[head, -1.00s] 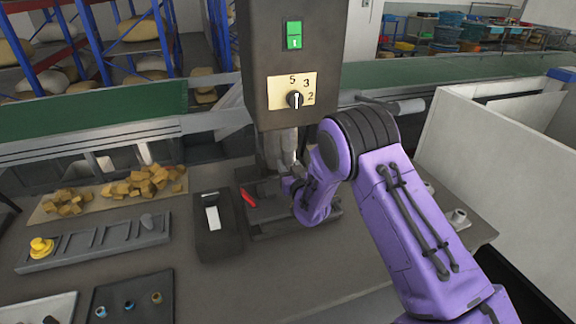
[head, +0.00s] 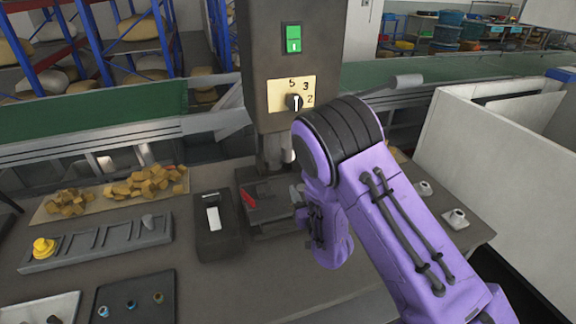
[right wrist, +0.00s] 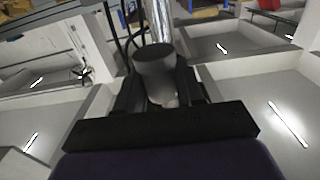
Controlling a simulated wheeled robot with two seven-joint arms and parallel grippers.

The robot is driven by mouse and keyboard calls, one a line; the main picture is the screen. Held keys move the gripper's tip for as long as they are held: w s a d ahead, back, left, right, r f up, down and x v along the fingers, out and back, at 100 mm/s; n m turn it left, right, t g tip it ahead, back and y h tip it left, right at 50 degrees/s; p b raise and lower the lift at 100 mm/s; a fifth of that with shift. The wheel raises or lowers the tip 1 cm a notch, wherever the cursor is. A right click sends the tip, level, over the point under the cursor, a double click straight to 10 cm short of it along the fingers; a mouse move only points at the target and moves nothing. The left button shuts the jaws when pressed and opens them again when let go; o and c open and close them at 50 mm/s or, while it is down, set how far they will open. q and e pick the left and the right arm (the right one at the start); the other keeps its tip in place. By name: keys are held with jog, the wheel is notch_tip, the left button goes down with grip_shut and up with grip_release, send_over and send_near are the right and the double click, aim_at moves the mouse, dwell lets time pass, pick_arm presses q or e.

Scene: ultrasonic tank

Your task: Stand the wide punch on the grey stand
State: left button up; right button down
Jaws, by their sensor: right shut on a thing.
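My right gripper (right wrist: 156,92) is shut on a grey, round punch-like piece (right wrist: 157,62) with a broad dark flat top and a narrower lower part, held upright in the right wrist view. I cannot tell from its width alone which punch it is. In the head view my right wrist hides the piece, beside the press. A long grey rack (head: 88,262) with several bays lies on the left of the bench, with a yellow knob-like piece (head: 43,247) at its left end and a small grey piece (head: 148,221) at its right. I cannot tell whether this rack is the grey stand. My left gripper is not in view.
The press (head: 291,95) stands in the middle, above a dark base. A black box (head: 213,240) sits left of it. Small white flanged pieces (head: 457,219) stand at the right. A dark tray (head: 135,305) with small rings lies front left. The front middle bench is clear.

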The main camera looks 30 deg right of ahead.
jog(key=shift+v, duration=0.85)
